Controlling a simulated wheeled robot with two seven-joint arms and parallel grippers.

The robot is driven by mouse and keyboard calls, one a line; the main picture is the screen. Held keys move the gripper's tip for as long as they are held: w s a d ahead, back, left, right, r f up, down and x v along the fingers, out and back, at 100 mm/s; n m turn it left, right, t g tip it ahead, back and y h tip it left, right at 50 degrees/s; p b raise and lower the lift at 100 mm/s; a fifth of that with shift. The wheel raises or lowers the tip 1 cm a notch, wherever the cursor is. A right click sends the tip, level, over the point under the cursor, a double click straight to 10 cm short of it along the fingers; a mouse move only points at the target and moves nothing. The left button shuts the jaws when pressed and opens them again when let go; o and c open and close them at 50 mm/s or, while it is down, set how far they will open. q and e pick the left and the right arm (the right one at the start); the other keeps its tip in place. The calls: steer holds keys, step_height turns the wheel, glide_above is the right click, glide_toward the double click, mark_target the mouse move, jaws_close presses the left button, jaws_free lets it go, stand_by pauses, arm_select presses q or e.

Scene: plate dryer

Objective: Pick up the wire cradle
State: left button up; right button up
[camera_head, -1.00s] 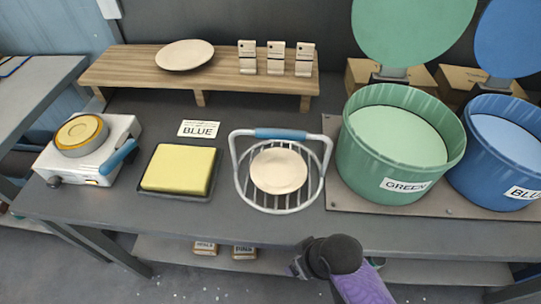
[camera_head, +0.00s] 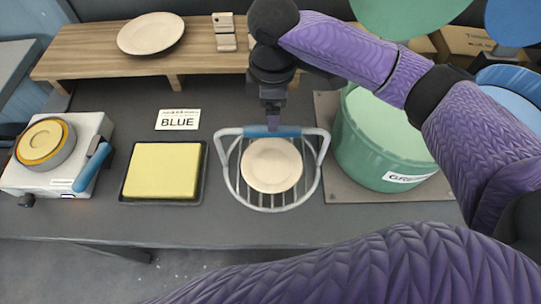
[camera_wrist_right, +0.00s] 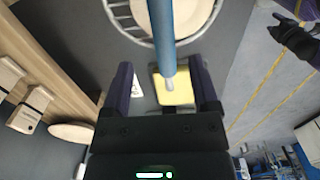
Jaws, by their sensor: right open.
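The wire cradle (camera_head: 228,180) stands on the dark table, a grey wire basket with a blue handle bar (camera_head: 285,131) across its far side. A round cream plate (camera_head: 271,165) lies in it. My right gripper (camera_head: 271,125) is at the handle from above, its fingers partly hidden by the wrist. In the right wrist view its open jaws (camera_wrist_right: 161,84) have the blue handle (camera_wrist_right: 160,35) running in between them, with space on both sides. A dark shape with purple at the upper right of that view looks like my left gripper (camera_wrist_right: 290,38); its jaws are unclear.
A yellow sponge in a black tray (camera_head: 163,172) and a white burner (camera_head: 60,160) stand left of the cradle. A BLUE card (camera_head: 178,119) lies behind the sponge. A green bin (camera_head: 372,150) stands close on the right. A wooden shelf (camera_head: 85,60) is behind.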

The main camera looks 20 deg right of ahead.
mark_target(251, 131)
steer(key=f, duration=0.2)
steer(key=f+b, duration=0.1)
steer(key=f, duration=0.3)
steer(key=shift+s+f+b, duration=0.2)
steer(key=shift+s+b, duration=0.05)
steer(key=shift+b, duration=0.05)
steer(key=shift+a, duration=0.1)
steer(key=shift+f+p, duration=0.2)
steer(key=shift+p, duration=0.25)
steer(key=shift+c, duration=1.4)
jaws_close()
